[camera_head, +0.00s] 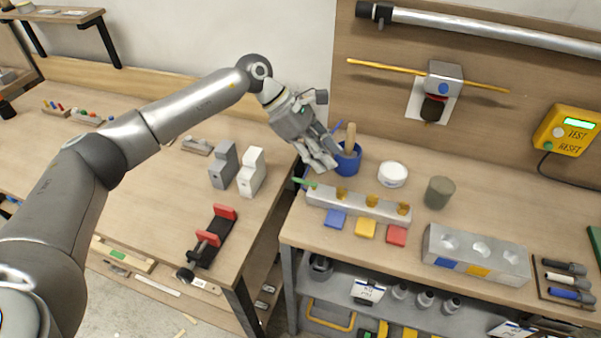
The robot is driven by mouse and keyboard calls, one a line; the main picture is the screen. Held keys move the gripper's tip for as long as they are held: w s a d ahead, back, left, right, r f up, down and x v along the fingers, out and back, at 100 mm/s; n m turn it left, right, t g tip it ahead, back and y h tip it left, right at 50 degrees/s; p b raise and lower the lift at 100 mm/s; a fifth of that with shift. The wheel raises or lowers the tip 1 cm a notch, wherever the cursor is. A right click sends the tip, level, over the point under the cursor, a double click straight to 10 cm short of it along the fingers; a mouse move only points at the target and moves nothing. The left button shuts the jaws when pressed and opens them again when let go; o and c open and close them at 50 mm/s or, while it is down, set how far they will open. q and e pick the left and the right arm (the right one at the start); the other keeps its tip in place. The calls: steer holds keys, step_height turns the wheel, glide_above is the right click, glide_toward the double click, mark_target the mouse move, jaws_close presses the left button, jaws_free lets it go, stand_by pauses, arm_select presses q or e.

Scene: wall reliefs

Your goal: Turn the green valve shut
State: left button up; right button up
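I cannot make out a clear green valve. A small green piece (305,183) shows at the left end of a long grey block (330,197) on the right bench, just below my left gripper. The block bears several brass-coloured parts (371,200). My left gripper (326,158) hangs over the left edge of this bench, fingers pointing down and right, beside a blue cup (348,163) holding a wooden stick. The fingers overlap in the view, so their opening is unclear, and I cannot tell if they touch the cup. My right gripper is not in view.
Blue, yellow (366,228) and red tiles lie before the block. A white round tub (392,174), a grey-green cylinder (439,192) and a grey three-hole block (475,254) stand to the right. A gap separates this bench from the left table (120,210).

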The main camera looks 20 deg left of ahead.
mark_target(304, 181)
arm_select(q)
steer(key=a+y, duration=0.4)
steer(key=a, duration=0.6)
steer(key=shift+m, duration=0.3)
steer(key=p+x, duration=0.1)
steer(key=x, duration=0.3)
steer(key=d+p+x, duration=0.1)
steer(key=p+x, duration=0.1)
steer(key=x, duration=0.2)
steer(key=shift+w+d+f, duration=0.1)
steer(key=shift+w+d, duration=0.1)
steer(key=shift+w, duration=0.05)
steer(key=shift+d+f+p, duration=0.25)
steer(key=shift+f+p, duration=0.1)
steer(key=shift+f, duration=0.25)
steer(key=shift+h, duration=0.3)
jaws_close()
